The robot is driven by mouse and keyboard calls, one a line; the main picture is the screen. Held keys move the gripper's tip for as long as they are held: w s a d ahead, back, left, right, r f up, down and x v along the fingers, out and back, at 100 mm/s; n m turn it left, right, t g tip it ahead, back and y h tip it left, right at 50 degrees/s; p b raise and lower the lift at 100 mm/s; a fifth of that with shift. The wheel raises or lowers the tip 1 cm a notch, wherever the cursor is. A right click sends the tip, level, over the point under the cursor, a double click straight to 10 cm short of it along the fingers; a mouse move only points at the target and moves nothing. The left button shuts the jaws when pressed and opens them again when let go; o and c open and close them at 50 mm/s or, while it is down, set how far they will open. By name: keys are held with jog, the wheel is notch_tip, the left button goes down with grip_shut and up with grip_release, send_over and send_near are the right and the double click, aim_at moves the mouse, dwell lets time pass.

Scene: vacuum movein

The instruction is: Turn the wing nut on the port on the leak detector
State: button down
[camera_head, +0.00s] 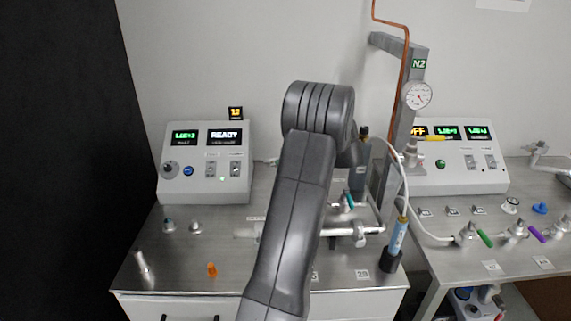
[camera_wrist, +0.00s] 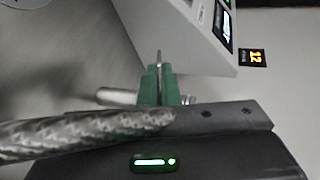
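The leak detector (camera_head: 204,163) appears to be the grey box at the left in the head view, with a READY display; part of its panel (camera_wrist: 205,30) also shows at upper right in the wrist view. My gripper (camera_wrist: 163,75) shows in the wrist view as two green fingers close together. A thin grey piece stands at their tips; I cannot tell whether it is a wing of the nut or whether it is gripped. A pale metal tube (camera_wrist: 116,97) runs behind the fingers. In the head view my arm hides the gripper. I cannot make out the wing nut clearly.
A braided hose (camera_wrist: 80,135) crosses the wrist view close to the gripper. An orange piece (camera_head: 212,270) lies at front left.

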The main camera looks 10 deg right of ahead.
jog(key=shift+a+r, duration=0.1)
jog(key=shift+a, duration=0.15)
